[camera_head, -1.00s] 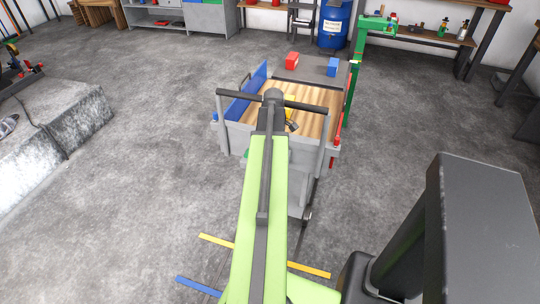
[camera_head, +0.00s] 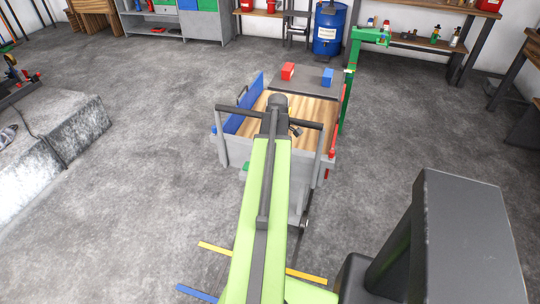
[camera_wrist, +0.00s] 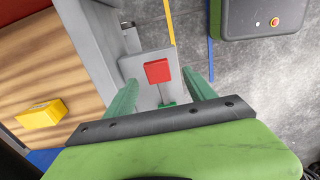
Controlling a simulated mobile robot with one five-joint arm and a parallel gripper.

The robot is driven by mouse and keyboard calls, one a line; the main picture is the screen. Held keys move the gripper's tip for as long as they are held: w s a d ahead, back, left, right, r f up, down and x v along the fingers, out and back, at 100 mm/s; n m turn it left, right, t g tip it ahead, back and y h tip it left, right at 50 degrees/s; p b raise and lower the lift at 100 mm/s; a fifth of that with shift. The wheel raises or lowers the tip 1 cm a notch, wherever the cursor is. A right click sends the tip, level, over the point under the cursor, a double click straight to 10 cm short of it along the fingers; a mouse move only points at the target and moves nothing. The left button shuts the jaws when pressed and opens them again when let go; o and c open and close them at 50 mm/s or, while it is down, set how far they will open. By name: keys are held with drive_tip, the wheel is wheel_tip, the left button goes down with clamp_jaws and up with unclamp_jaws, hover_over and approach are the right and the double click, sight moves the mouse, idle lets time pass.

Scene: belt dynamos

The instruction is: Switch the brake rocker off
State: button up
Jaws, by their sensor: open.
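A red block-shaped piece (camera_wrist: 157,71), which may be the brake rocker, stands on a pale grey plate (camera_wrist: 133,68) in the wrist view. A small green piece (camera_wrist: 168,104) shows below it. Whether it is tipped on or off I cannot tell. My gripper (camera_wrist: 168,82) is open, with one green finger on each side of the red piece in the picture. Nothing is seen between the fingers in a grip, and touch or height above the plate cannot be told. In the head view my own arm hides most of the gripper over the grey cart front (camera_head: 290,152).
A yellow block (camera_wrist: 40,114) lies on the wood. A green post (camera_head: 349,95) stands right.

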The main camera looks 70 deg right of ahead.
drive_tip(key=s+a+r+p, duration=0.1)
drive_tip(key=s+r+p, duration=0.3)
drive_tip(key=s, duration=0.4)
drive_tip(key=shift+s+a+r, duration=0.15)
drive_tip(key=shift+s+r, duration=0.25)
drive_tip(key=shift+r, duration=0.2)
